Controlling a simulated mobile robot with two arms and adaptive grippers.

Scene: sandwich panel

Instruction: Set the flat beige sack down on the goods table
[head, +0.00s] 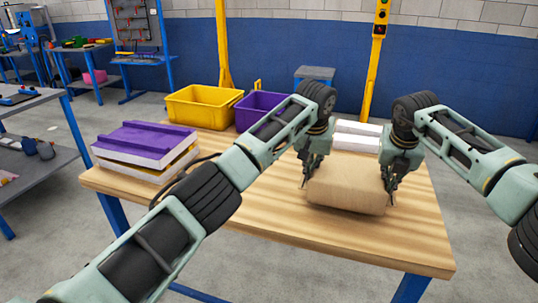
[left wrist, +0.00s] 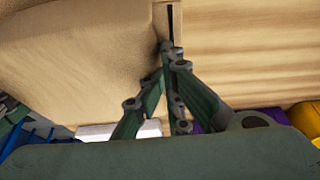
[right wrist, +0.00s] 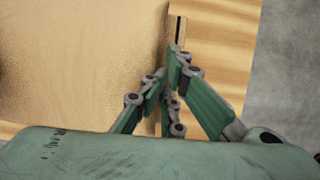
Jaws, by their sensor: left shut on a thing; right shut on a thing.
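The flat beige sack (head: 346,188) is at the front right part of the wooden goods table (head: 300,232). It looks level, and I cannot tell whether it touches the top or hangs just above it. My left gripper (head: 306,182) is shut on the sack's left edge, and my right gripper (head: 389,195) is shut on its right edge. The sack also fills much of the left wrist view (left wrist: 75,60) and the right wrist view (right wrist: 80,60), with the fingers at its edge in each.
A stack of panels with a purple top (head: 150,140) lies at the table's left. A yellow bin (head: 203,107) and a purple bin (head: 257,108) stand at the back. White slabs (head: 356,136) lie behind the sack. The front middle of the table is clear.

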